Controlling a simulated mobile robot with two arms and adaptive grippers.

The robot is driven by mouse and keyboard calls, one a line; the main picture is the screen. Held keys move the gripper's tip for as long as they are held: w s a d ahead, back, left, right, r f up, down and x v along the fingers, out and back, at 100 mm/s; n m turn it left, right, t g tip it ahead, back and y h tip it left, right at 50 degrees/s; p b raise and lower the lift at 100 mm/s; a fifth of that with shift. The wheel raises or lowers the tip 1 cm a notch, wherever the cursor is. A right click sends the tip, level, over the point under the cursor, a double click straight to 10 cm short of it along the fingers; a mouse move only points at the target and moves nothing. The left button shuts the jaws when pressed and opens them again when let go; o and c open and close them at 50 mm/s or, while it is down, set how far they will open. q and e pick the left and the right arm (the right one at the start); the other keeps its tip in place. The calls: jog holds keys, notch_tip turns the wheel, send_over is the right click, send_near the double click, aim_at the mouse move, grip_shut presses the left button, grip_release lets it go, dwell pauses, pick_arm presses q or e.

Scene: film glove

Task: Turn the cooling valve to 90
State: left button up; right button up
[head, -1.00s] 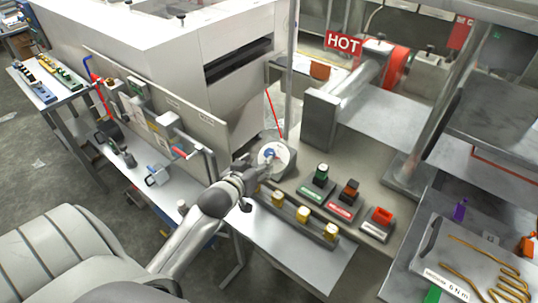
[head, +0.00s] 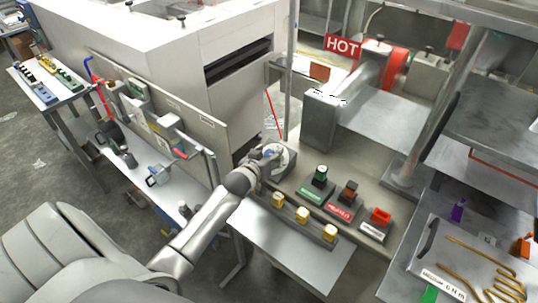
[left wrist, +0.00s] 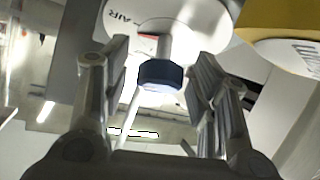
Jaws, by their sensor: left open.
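The valve is a round white dial (head: 290,157) with a blue knob, on a grey block at the left end of the machine bench. In the left wrist view the dark blue knob (left wrist: 160,75) sits on a pale stem in front of the white dial (left wrist: 190,18), which has partly legible lettering and a small red mark. My left gripper (head: 268,160) is at the dial and hides part of it. In the left wrist view its open fingers (left wrist: 160,92) stand either side of the knob, with visible gaps. My right gripper is not in view.
Green, red-brown and orange-red switches (head: 379,217) stand right of the dial. A red HOT sign (head: 342,46) hangs behind. A panel (head: 165,100) with tools is at left. In the wrist view a yellow part (left wrist: 280,20) is close at upper right.

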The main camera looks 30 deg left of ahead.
pick_arm(q)
jog(key=c, duration=1)
jog(key=shift+a+r+m+h, duration=0.1)
jog(key=shift+m+h, duration=0.6)
jog(key=shift+m, duration=0.5)
jog(key=shift+m+t+h, duration=0.3)
jog(key=shift+m+h, duration=0.8)
jog(key=shift+m, duration=0.4)
jog(key=o, duration=1)
